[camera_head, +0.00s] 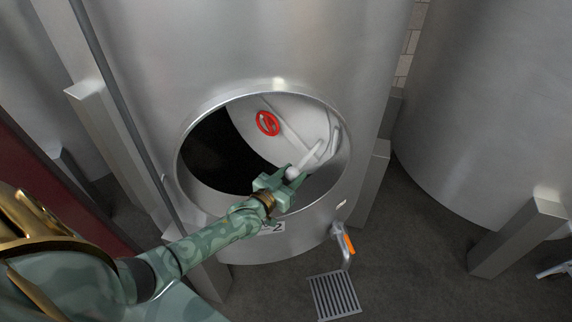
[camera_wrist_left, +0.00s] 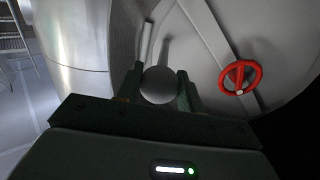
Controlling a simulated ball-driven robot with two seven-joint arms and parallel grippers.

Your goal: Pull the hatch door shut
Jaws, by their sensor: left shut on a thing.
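The hatch door (camera_head: 250,127) is a pale grey metal plate with a red handwheel (camera_head: 268,123) on it. It stands ajar inside the oval opening (camera_head: 186,150) of the steel tank, with a dark gap on the left. My left gripper (camera_head: 291,174) is shut on the round grey knob (camera_wrist_left: 160,85) of a handle bar at the door's right side. In the left wrist view the fingers (camera_wrist_left: 160,92) sit on both sides of the knob, and the door plate (camera_wrist_left: 207,65) lies behind it. My right gripper is not in view.
An orange-handled tap (camera_head: 347,243) sticks out below the opening, above a floor drain grate (camera_head: 334,295). Steel legs (camera_head: 377,180) stand beside the tank. Another tank (camera_head: 490,90) is at the right. Grey floor (camera_head: 420,250) is free between them.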

